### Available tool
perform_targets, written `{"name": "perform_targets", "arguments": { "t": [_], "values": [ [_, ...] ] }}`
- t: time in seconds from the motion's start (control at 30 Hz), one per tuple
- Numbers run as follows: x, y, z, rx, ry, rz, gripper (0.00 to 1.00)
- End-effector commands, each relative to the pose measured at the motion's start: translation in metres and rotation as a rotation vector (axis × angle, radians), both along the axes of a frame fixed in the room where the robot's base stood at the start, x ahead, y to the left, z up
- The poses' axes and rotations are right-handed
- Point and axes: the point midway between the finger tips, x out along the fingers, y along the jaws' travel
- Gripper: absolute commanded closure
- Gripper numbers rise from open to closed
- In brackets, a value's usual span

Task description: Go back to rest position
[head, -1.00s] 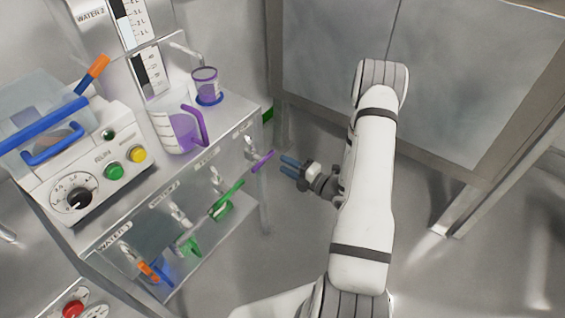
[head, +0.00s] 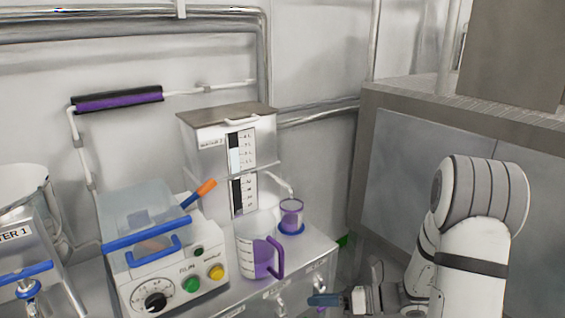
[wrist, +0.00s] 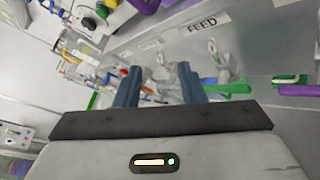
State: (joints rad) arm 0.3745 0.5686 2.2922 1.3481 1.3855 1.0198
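My gripper (head: 325,299) is at the bottom of the head view, in front of the lower right part of the steel unit (head: 322,248). In the wrist view its two blue fingers (wrist: 160,82) stand apart with nothing held between them. Beyond the fingers are hooks and colored handles, including a green handle (wrist: 228,89) and a purple handle (wrist: 300,90), below a FEED label (wrist: 209,24). They appear apart from the fingers. My white arm is at the right of the head view, with its lower part cut off.
A grey cabinet (head: 430,175) stands close behind my arm.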

Motion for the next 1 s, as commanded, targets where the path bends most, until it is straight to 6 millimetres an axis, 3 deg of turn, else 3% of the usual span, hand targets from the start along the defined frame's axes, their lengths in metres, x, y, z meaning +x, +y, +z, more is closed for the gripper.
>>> {"name": "perform_targets", "arguments": {
  "t": [0.03,0.23,0.5,0.8,1.0],
  "values": [
    [-0.014,0.009,0.023,-0.074,-0.091,0.099,0.64],
    [-0.071,0.024,0.069,-0.347,-0.451,0.501,0.64],
    [-0.129,0.006,0.120,-0.677,-0.954,1.072,0.64],
    [-0.155,-0.035,0.181,-0.985,-1.429,1.720,0.64],
    [-0.158,-0.051,0.205,-1.084,-1.562,1.970,0.64]
  ]
}}
